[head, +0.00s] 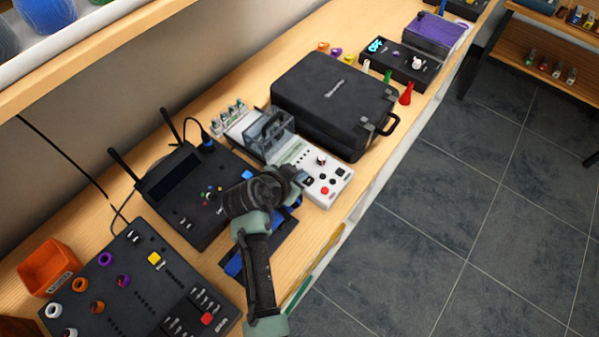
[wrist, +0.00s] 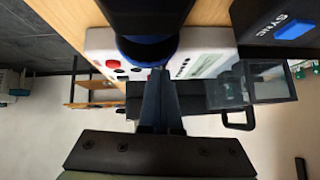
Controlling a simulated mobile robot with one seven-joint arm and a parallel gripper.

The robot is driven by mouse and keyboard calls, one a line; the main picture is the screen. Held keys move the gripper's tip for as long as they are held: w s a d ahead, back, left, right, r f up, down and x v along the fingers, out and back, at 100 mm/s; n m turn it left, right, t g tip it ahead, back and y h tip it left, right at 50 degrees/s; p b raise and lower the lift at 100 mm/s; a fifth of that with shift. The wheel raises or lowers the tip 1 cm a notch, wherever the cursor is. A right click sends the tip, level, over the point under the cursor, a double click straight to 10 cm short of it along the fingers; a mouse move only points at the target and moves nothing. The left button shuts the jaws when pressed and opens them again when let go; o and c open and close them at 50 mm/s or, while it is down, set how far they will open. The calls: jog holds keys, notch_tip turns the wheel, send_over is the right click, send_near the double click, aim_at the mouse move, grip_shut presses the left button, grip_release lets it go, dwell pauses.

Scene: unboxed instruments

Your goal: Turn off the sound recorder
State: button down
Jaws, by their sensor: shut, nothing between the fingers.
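A white instrument (head: 325,182) with a small screen, dark knobs and a red button lies on the bench. No readable label shows which instrument is the sound recorder. My gripper (head: 298,177) is over the left part of this white panel, and my arm hides some of it. In the wrist view the white panel (wrist: 105,42) shows behind the shut, empty fingers (wrist: 158,72), with its red button (wrist: 113,64) to their left. I cannot tell whether the fingertips touch the panel. A dark round part with a blue rim (wrist: 147,52) covers part of the panel there.
A black case (head: 333,98) stands just behind the white instrument. A clear-lidded box (head: 270,133) adjoins it. A black antenna unit (head: 178,195) and a black console (head: 125,285) lie left. A red cone (head: 406,94) stands near the bench's front edge. Floor is free at right.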

jog(key=shift+a+f+b, duration=0.1)
jog(key=shift+f+b, duration=0.35)
jog(key=shift+b, duration=0.25)
jog(key=shift+r, duration=0.15)
jog(key=shift+s+d+p, duration=0.55)
jog(key=shift+d, duration=0.15)
